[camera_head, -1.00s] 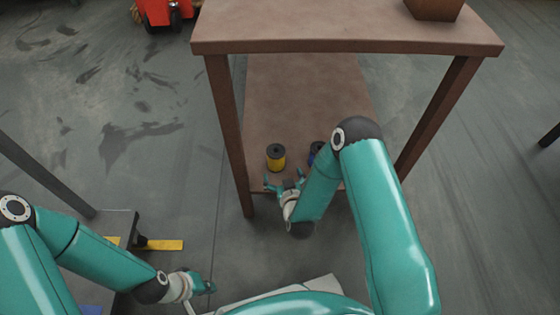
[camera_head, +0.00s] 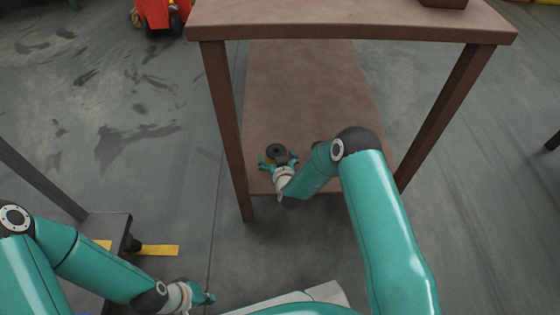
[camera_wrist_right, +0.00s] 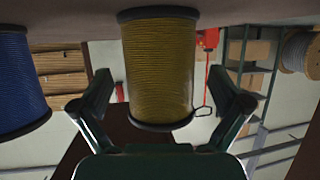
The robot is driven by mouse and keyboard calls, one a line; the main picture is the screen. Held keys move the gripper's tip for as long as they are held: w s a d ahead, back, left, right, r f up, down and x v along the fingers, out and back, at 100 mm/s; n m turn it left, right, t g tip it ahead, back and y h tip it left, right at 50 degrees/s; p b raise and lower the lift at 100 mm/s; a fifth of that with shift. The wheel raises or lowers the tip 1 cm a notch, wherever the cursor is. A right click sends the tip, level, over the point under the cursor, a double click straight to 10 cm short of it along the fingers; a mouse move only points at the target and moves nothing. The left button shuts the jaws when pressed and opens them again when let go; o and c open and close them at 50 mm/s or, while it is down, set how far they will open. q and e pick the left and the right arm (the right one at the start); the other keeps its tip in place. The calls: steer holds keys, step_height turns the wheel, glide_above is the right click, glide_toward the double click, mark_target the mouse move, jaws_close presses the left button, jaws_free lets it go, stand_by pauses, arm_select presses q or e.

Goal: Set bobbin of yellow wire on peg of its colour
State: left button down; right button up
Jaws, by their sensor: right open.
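The bobbin of yellow wire (camera_head: 276,151) stands on the lower shelf of the brown table, with mostly its dark top flange showing in the head view. In the right wrist view, the yellow bobbin (camera_wrist_right: 159,70) is large and central, and this picture looks upside down. My right gripper (camera_head: 278,163) is open at the bobbin, its fingers spread on either side with gaps. Its fingers also show in the wrist view (camera_wrist_right: 163,105). My left gripper (camera_head: 207,298) is low at the left, away from the table; its jaws are too small to read. No peg is recognisable.
A blue bobbin (camera_wrist_right: 18,85) stands beside the yellow one in the wrist view. The table's top (camera_head: 350,22) overhangs the shelf (camera_head: 310,85), and its legs (camera_head: 228,130) flank it. A dark stand (camera_head: 108,230) is at lower left, near a yellow strip (camera_head: 158,250).

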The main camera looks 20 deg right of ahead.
steer(key=shift+c, duration=0.2)
steer(key=c, duration=1.5)
steer(key=shift+r, duration=0.1)
